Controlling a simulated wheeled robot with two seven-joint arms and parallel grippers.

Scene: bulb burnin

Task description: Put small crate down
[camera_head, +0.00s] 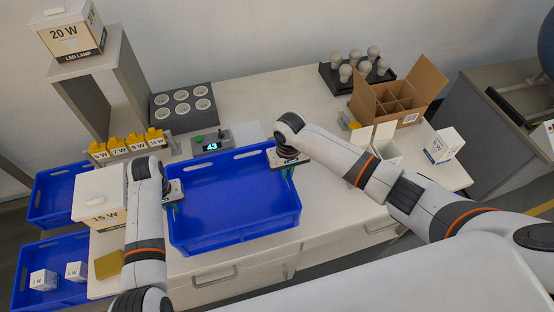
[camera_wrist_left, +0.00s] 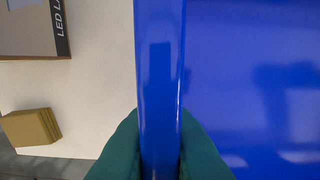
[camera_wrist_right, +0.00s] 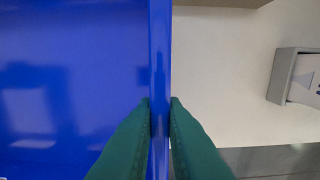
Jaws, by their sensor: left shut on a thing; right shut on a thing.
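The small crate (camera_head: 235,225) is an empty blue open crate at the front of the table in the head view. It looks level; I cannot tell whether its base touches the tabletop. My left gripper (camera_head: 173,199) is shut on its left wall, and in the left wrist view the rim (camera_wrist_left: 158,60) runs between the green fingers (camera_wrist_left: 160,140). My right gripper (camera_head: 283,164) is shut on its right wall, and in the right wrist view the rim (camera_wrist_right: 159,60) is between the fingers (camera_wrist_right: 160,120). The crate's underside is hidden.
A 15 W lamp box (camera_head: 98,200) stands close left of the crate. A display unit (camera_head: 212,144) and a grey socket block (camera_head: 182,105) are behind it. An open carton (camera_head: 400,98) and white boxes stand at right. Two blue crates (camera_head: 48,190) are at lower left.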

